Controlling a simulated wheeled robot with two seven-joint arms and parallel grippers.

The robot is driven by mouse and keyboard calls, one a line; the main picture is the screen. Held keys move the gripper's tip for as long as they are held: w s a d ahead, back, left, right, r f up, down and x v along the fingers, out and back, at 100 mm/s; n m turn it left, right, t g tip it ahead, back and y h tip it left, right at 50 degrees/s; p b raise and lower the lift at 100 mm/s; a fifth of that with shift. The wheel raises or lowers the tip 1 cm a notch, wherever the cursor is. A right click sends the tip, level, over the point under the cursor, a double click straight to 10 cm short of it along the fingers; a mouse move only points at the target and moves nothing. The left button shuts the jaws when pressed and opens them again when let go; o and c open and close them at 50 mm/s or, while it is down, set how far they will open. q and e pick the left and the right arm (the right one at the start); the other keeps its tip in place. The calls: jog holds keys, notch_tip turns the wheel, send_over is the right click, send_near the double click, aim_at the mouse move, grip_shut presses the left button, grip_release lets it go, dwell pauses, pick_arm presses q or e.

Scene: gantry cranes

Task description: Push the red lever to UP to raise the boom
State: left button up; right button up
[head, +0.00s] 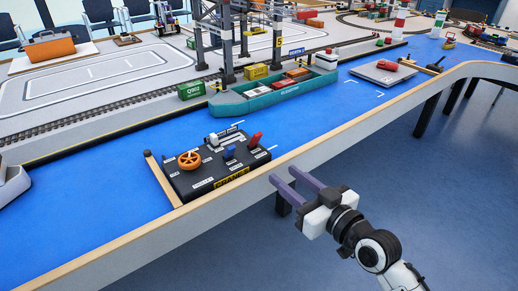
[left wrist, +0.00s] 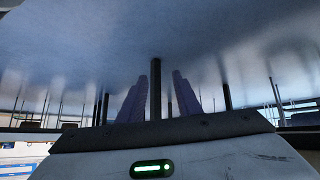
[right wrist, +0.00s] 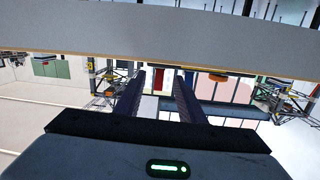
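The red lever (head: 255,139) stands near the right end of a black control box (head: 205,184) labelled CRANES, on the blue table near its front edge. The box also carries an orange wheel (head: 189,159) and a blue lever (head: 229,152). My right gripper (head: 282,182) is open and empty, in front of the table edge, to the right of and nearer than the box. Its two purple fingers also show apart in the right wrist view (right wrist: 158,98). My left gripper is outside the head view; the left wrist view shows its fingers (left wrist: 158,95) apart and empty.
A wooden rim (head: 330,130) runs along the table's front edge. A wooden bar (head: 163,180) lies left of the box. A teal container ship (head: 262,99) sits behind it under a grey gantry crane (head: 227,45). Blue surface right of the box is clear.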

jog(key=n+y, duration=0.1)
send_near(260, 136)
jog(key=shift+t, duration=0.3)
jog(key=b+x, duration=0.1)
jog(key=x, duration=0.4)
jog(key=b+x, duration=0.1)
jog(key=x, duration=0.5)
jog(key=shift+s+a+f, duration=0.1)
jog(key=shift+a+f, duration=0.05)
jog(key=shift+f, duration=0.05)
jog(key=shift+c, duration=0.4)
